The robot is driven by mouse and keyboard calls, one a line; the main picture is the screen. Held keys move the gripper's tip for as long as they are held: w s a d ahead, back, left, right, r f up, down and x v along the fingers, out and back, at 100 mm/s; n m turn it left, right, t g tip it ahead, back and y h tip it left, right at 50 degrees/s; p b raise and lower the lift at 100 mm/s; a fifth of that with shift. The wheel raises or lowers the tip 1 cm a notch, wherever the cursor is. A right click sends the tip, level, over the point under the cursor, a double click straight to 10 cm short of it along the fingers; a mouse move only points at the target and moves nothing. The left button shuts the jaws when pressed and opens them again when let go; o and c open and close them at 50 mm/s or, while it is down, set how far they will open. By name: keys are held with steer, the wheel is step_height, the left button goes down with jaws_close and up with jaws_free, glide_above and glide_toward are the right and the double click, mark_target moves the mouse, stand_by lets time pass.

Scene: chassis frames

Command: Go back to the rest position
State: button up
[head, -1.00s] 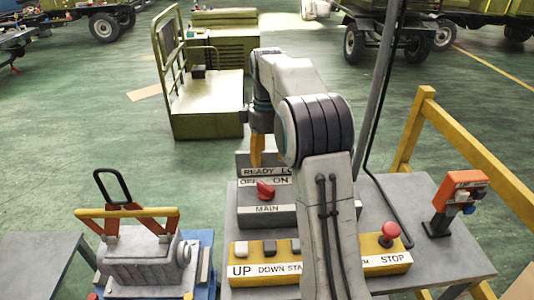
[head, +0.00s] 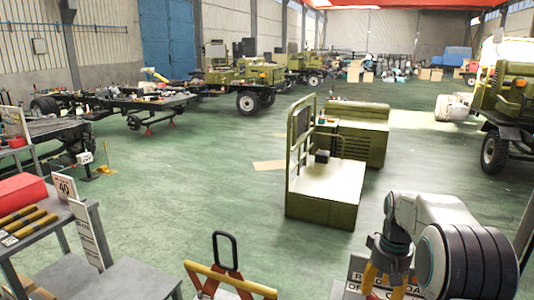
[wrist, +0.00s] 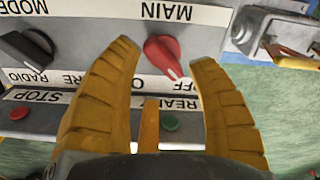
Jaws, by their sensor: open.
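My gripper (head: 385,282) is at the bottom right of the head view, over the control panel, its yellow fingers spread and nothing between them. In the wrist view my gripper (wrist: 165,55) frames the red MAIN knob (wrist: 164,56), with both fingers apart from it. The knob's pointer aims down toward a label partly hidden by the fingers.
A clamp-like tool with a black loop handle (head: 225,248) stands left of my arm. A green cart (head: 325,195) stands ahead. A grey table (head: 125,278) is at left. Open green floor lies between.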

steer(key=s+a+r, duration=0.1)
steer(key=s+a, duration=0.3)
steer(key=s, duration=0.8)
steer(key=s+a, duration=0.4)
steer(key=s, duration=0.7)
steer(key=s+a+r+t, duration=0.2)
steer(key=s+r+t, duration=0.1)
steer(key=r+t, duration=0.1)
steer(key=shift+s+a+r+n, duration=0.3)
steer(key=shift+a+r, duration=0.05)
steer(key=shift+r, duration=0.4)
steer(key=shift+c, duration=0.2)
